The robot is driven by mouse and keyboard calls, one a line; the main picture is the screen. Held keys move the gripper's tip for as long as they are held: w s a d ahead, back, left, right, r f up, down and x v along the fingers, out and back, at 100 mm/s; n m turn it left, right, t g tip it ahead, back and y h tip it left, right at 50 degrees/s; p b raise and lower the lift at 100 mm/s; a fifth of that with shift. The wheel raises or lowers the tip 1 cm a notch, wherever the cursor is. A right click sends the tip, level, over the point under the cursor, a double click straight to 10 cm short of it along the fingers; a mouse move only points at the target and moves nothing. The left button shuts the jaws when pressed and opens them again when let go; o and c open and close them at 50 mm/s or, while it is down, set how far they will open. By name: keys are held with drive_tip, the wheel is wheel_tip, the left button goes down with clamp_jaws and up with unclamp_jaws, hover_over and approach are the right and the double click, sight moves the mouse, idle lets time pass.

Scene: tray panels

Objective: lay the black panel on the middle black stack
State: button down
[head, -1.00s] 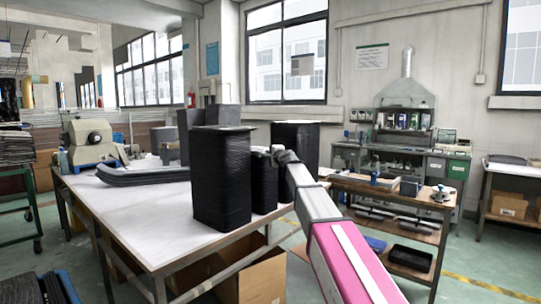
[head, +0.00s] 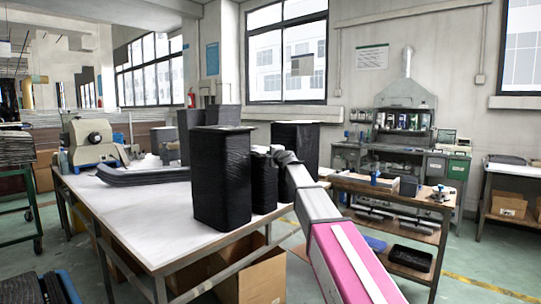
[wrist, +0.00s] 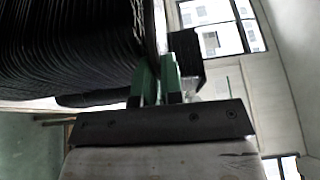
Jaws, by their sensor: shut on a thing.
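Black stacks of panels stand on the white table: a tall one in front (head: 222,180), a shorter middle one (head: 264,185) beside it, and another tall one (head: 308,146) behind to the right. My gripper (head: 275,153) is at the top of the middle stack in the head view. In the wrist view my gripper (wrist: 158,82) has its green fingers close together, shut on the black panel (wrist: 151,30), which shows as a thin dark edge. The ribbed side of a black stack (wrist: 65,45) fills the upper left there. I cannot tell whether the panel touches the middle stack.
The table's front middle is clear. A wooden bench with shelves (head: 385,212) stands to the right. Cardboard boxes (head: 262,280) sit under the table.

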drive_tip(key=shift+s+d+f, duration=0.1)
drive_tip(key=shift+s+f, duration=0.15)
drive_tip(key=shift+f, duration=0.3)
drive_tip(key=shift+s+d+f, duration=0.1)
drive_tip(key=shift+s+f, duration=0.1)
drive_tip(key=shift+f, duration=0.3)
drive_tip(key=c, duration=1.4)
unclamp_jaws()
drive_tip(key=shift+s+d, duration=0.25)
drive_tip(key=shift+s, duration=0.3)
drive_tip(key=shift+o, duration=1.1)
drive_tip(key=r+v, duration=0.1)
drive_tip(key=v, duration=0.8)
drive_tip(key=shift+r, duration=0.4)
drive_tip(key=shift+w, duration=0.1)
drive_tip(key=shift+f, duration=0.1)
